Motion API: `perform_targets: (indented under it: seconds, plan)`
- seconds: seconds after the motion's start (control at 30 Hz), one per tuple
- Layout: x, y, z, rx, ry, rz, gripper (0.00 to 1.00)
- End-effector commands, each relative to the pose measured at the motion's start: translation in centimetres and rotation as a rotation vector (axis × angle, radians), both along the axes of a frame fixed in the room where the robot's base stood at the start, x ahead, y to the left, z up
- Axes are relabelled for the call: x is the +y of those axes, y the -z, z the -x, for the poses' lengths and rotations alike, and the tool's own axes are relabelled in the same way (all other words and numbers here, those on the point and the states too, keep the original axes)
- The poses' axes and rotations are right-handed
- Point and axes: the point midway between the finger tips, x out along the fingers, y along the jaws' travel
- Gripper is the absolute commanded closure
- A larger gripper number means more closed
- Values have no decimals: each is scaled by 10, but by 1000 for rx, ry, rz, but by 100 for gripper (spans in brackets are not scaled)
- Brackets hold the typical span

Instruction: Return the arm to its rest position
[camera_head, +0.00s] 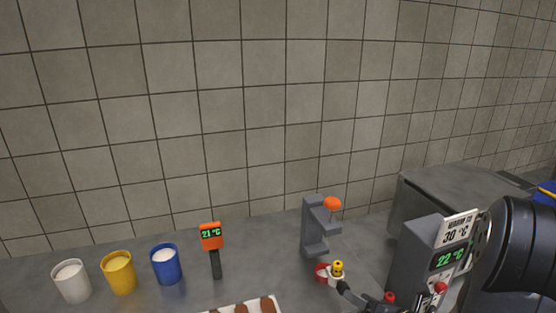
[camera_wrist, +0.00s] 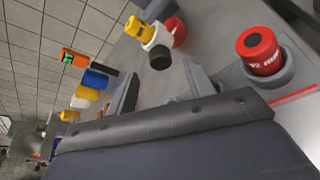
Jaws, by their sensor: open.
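My gripper (camera_wrist: 162,88) shows in the wrist view with its two grey fingers apart and nothing between them. Part of my black arm (camera_head: 515,245) fills the right edge of the head view, in front of the grey machine. A yellow-topped piece (camera_wrist: 138,28) with white and black parts lies beyond the fingers, near a red round part (camera_wrist: 174,32).
White (camera_head: 71,282), yellow (camera_head: 118,273) and blue (camera_head: 165,264) cups stand left on the grey counter. An orange thermometer (camera_head: 211,236) reads 21 °C. A grey stand (camera_head: 313,230) with an orange knob is mid-right. A machine (camera_head: 415,260) reads 22 °C. A white tray (camera_head: 284,303) holds brown pieces.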

Motion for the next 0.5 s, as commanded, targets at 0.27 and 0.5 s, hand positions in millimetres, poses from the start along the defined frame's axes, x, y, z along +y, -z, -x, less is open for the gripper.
perform_targets:
  seconds: [0.27,0.5]
  plan:
    - [20,13,-33,2,-3,0,50]
    - [27,16,-48,0,0,0,50]
